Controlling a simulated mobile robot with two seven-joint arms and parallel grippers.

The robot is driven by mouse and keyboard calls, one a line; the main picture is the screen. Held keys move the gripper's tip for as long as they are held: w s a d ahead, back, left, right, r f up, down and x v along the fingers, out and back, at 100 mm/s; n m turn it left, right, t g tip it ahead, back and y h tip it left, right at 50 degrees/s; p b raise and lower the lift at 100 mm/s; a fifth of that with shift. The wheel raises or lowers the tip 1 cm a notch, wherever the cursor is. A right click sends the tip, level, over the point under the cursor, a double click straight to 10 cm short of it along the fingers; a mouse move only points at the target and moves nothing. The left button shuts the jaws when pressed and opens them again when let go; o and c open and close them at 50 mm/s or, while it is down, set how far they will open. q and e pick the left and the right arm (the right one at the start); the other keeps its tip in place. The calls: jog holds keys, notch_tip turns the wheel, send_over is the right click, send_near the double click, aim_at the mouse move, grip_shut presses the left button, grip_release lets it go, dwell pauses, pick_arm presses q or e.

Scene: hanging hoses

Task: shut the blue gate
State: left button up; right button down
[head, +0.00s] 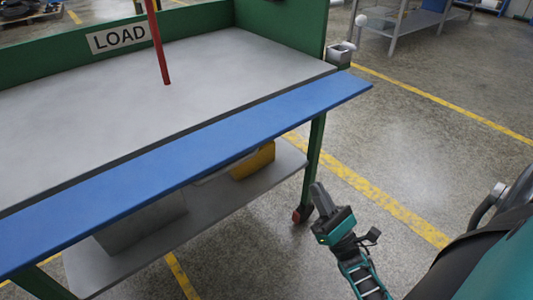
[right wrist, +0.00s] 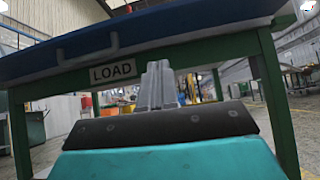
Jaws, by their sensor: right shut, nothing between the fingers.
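The blue gate (head: 190,160) is a long flat panel along the front edge of the green bench (head: 278,30). It lies folded outward, roughly level with the grey bench top, with a dark gap between them. In the right wrist view the gate (right wrist: 200,22) is seen from below, across the top, with a handle (right wrist: 88,54) on that face. My right gripper (head: 318,193) is shut and empty, below and in front of the gate's right end, apart from it. Its fingers also show in the right wrist view (right wrist: 158,85). My left gripper is out of view.
A lower shelf (head: 235,197) holds a yellow item (head: 253,161) and a grey box (head: 140,220).

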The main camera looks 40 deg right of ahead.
jog(key=s+r+x, duration=0.2)
jog(key=x, duration=1)
jog(key=shift+w+a+r+n+y, duration=0.15)
jog(key=shift+w+r+n+y, duration=0.15)
jog(key=shift+n, duration=0.1)
jog(key=shift+r, duration=0.1)
